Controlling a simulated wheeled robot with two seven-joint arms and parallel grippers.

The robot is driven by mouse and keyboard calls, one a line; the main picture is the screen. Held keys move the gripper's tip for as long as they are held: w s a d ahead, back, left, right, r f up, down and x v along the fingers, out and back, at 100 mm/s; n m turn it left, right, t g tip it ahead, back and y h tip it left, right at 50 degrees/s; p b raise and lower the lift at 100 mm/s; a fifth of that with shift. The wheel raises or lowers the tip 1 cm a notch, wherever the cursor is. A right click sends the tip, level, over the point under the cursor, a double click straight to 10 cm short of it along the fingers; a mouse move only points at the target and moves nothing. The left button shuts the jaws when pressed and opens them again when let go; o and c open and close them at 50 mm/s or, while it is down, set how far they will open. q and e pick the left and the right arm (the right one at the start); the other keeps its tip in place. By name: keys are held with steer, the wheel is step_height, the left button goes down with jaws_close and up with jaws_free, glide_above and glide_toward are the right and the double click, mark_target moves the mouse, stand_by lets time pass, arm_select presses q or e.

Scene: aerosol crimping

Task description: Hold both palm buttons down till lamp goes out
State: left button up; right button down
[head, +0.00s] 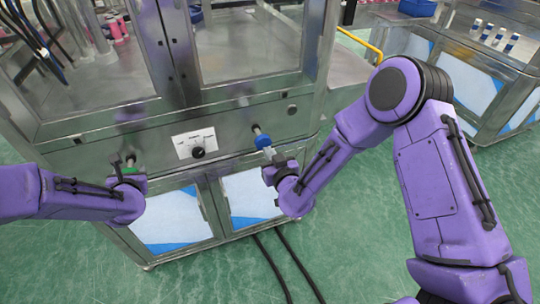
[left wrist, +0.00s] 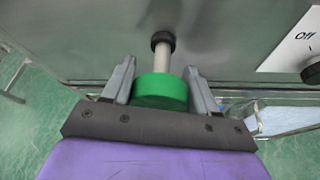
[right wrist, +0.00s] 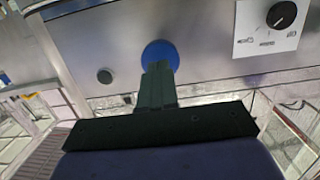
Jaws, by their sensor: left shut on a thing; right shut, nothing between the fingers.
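A green palm button (left wrist: 160,92) sits on a pale stem from the machine's front panel. My left gripper (head: 127,166) has its fingers on both sides of the green button in the left wrist view. A blue palm button (head: 263,142) stands out from the same panel further right. My right gripper (head: 271,153) is shut and empty. In the right wrist view its fingertips are at the blue button (right wrist: 160,52) and hide its lower part; contact looks likely. I cannot make out a lit lamp. A small dark round fitting (head: 292,109) sits right of the blue button.
A black knob (head: 198,152) on a white label lies between the buttons. Steel-framed cabinet doors (head: 172,219) are below the panel. Black cables (head: 270,262) run over the green floor. Another steel bench (head: 480,62) stands at the right.

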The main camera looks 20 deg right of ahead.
mark_target(264, 142)
steer(key=shift+w, duration=1.05)
arm_select(q)
steer(key=shift+w+r, duration=0.15)
steer(key=shift+w, duration=0.4)
arm_select(e)
steer(key=shift+w+r, duration=0.1)
steer(key=shift+w, duration=0.4)
arm_select(q)
steer(key=shift+r, duration=0.1)
arm_select(e)
steer(key=shift+r, duration=0.1)
arm_select(q)
steer(key=shift+w+r, duration=0.15)
steer(key=shift+r, duration=0.1)
arm_select(e)
steer(key=shift+w+r, duration=0.15)
steer(key=shift+r, duration=0.1)
stand_by(0.5)
stand_by(1.4)
arm_select(q)
steer(key=shift+f, duration=0.2)
arm_select(e)
steer(key=shift+s+f, duration=0.15)
steer(key=shift+s, duration=1.15)
steer(key=shift+s+f, duration=0.15)
steer(key=shift+s, duration=1.15)
steer(key=shift+s, duration=0.1)
